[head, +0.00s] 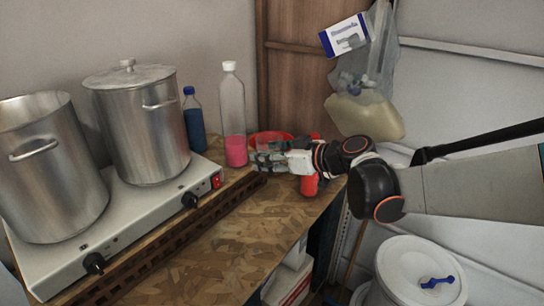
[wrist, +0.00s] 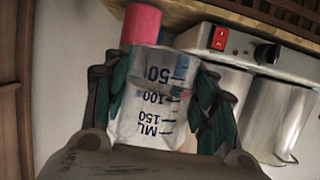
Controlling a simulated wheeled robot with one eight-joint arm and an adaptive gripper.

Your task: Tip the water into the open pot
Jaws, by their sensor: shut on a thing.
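The wrist picture is upside down, so the beaker is roughly upright. A greyer band near its 50 mark may be water; the level is hard to tell. In the head view my gripper (head: 268,161) is over the wooden bench's far end and largely hides the beaker. The open pot (head: 55,185) is steel, lidless, at the far left, well apart from my gripper. Its inside bottom is hidden.
A lidded steel pot (head: 145,130) stands between my gripper and the open pot, both on a white hotplate (head: 140,222). A tall bottle with pink liquid (head: 234,120), a blue bottle (head: 194,122) and a red bowl (head: 265,136) stand nearby. The bench front (head: 230,250) is clear.

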